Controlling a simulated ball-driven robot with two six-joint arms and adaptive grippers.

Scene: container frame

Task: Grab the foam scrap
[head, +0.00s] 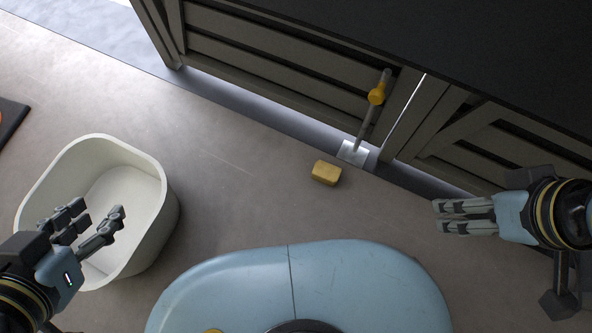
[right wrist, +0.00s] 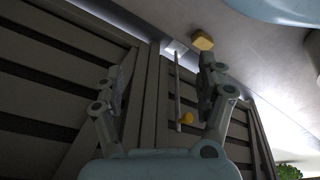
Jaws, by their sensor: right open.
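The foam scrap is a small yellow block (head: 326,173) lying on the grey floor near the foot of the dark slatted frame. In the right wrist view the foam scrap (right wrist: 202,40) shows near the top, just beyond the right-hand fingertip. My right gripper (head: 437,216) is at the right of the head view, well apart from the scrap. In the right wrist view its fingers (right wrist: 160,68) are spread with nothing between them. My left gripper (head: 100,212) is at the lower left, its fingers apart and empty over the white bin (head: 150,160).
A grey rod with a yellow collar (head: 376,96) rises from a pale plate (head: 353,153) beside the scrap. The slatted container frame (head: 270,60) runs along the back. A dark mat (head: 10,118) is at the far left. Floor between bin and scrap is clear.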

